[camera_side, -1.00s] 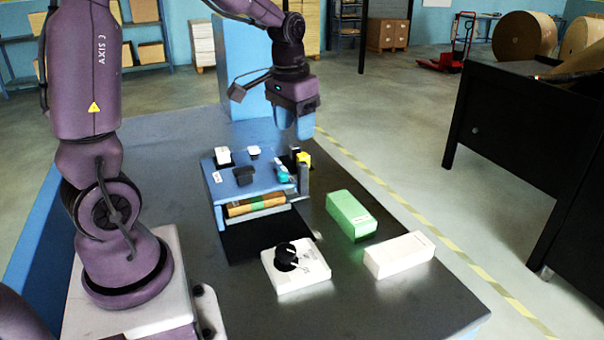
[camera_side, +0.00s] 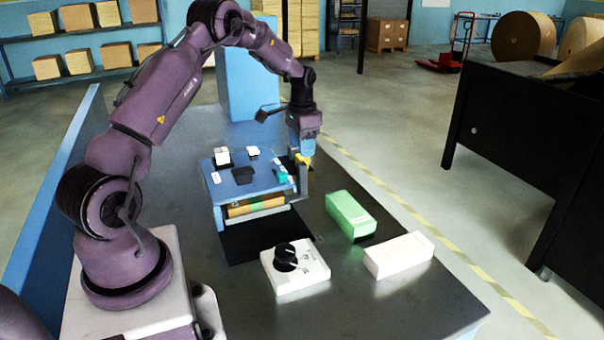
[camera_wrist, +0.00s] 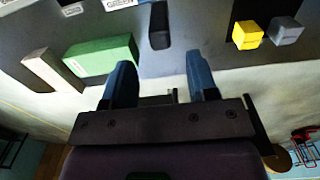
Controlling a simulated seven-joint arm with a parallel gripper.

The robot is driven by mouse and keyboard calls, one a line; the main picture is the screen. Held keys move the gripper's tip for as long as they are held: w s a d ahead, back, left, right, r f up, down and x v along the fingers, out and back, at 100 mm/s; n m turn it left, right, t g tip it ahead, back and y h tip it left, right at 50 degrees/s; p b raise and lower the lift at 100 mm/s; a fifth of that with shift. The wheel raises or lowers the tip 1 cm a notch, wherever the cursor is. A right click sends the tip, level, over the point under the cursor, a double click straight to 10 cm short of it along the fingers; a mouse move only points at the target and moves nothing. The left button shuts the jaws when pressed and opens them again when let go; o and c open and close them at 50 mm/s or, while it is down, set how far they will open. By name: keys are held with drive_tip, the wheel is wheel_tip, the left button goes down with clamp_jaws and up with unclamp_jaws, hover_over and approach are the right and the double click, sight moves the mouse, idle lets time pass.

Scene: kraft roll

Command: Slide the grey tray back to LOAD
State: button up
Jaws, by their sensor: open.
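A blue fixture (camera_side: 222,190) stands on the dark table in the side view. In its lower opening lies a brown package (camera_side: 255,206), on what looks like the grey tray (camera_side: 284,212), of which only a thin edge shows. A grey upright post (camera_side: 304,181) stands at the fixture's right end; whether it belongs to the tray I cannot tell. My gripper (camera_side: 304,154) is open and empty, pointing down behind and above the post's top. In the wrist view its blue fingers (camera_wrist: 160,78) are spread, with a dark upright piece (camera_wrist: 159,26) ahead between their lines. I see no LOAD label.
A green box (camera_side: 350,214), a white box (camera_side: 398,254) and a white dial unit (camera_side: 296,268) stand in front. The table's front is otherwise clear.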

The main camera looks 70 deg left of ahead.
sight(302, 173)
wheel_tip(302, 173, down, 9)
drive_tip(key=shift+r, duration=0.1)
idle(0.3)
clamp_jaws()
drive_tip(key=d, duration=1.2)
drive_tip(key=shift+d, duration=0.35)
